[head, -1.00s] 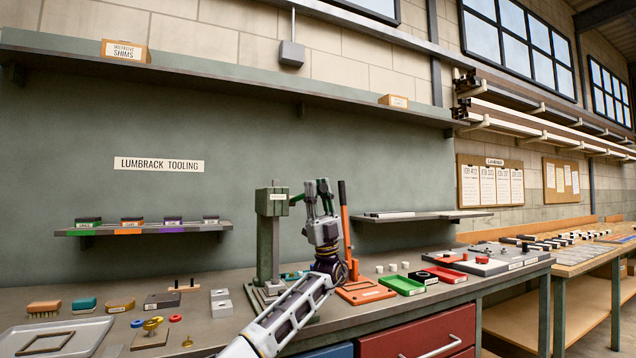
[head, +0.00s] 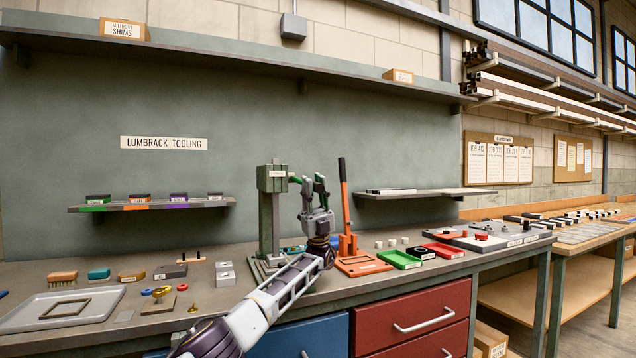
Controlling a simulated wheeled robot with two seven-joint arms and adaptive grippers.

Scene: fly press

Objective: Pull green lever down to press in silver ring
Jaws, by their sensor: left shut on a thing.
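The green press (head: 269,212) stands on the bench with a square head on a column. Its green lever (head: 294,180) reaches out from the right side of the head, and its outer end runs in among my gripper's fingers. My left gripper (head: 314,185) points up to the right of the press head, shut on the lever. The fingers partly cover the lever's end. I cannot make out the silver ring; my arm and the press column cover part of the press base (head: 262,268). My right gripper is not in view.
An orange-handled tool (head: 345,215) on an orange base stands close to the right of my gripper. Green (head: 400,260) and red (head: 444,250) trays lie further right. A grey tray (head: 62,308) and small parts lie at left. A shelf (head: 150,205) hangs behind.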

